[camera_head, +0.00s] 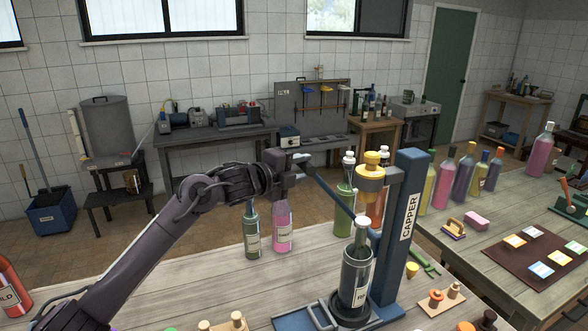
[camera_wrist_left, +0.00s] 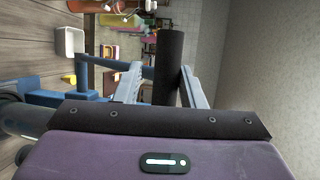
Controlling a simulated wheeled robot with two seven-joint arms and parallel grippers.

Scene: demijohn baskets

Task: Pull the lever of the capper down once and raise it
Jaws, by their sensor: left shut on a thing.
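The capper (camera_head: 405,222) is a blue upright column with a white CAPPER label and a yellow head (camera_head: 371,178). Its blue lever (camera_head: 335,196) slopes up to the left, its outer end raised. My left gripper (camera_head: 303,160) is shut on the lever's end. In the left wrist view the lever's black grip (camera_wrist_left: 170,62) sits between the two grey fingers. A dark bottle (camera_head: 356,275) with a pale top stands upright on the capper's base, under the head. The gap between bottle top and head is hard to judge. My right gripper is not in view.
A green bottle (camera_head: 251,235) and a pink bottle (camera_head: 282,225) stand just behind, below my left gripper. A taller green bottle (camera_head: 345,185) stands close behind the lever. A wooden block with knobs (camera_head: 440,299) lies right of the capper. The table's left middle is mostly clear.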

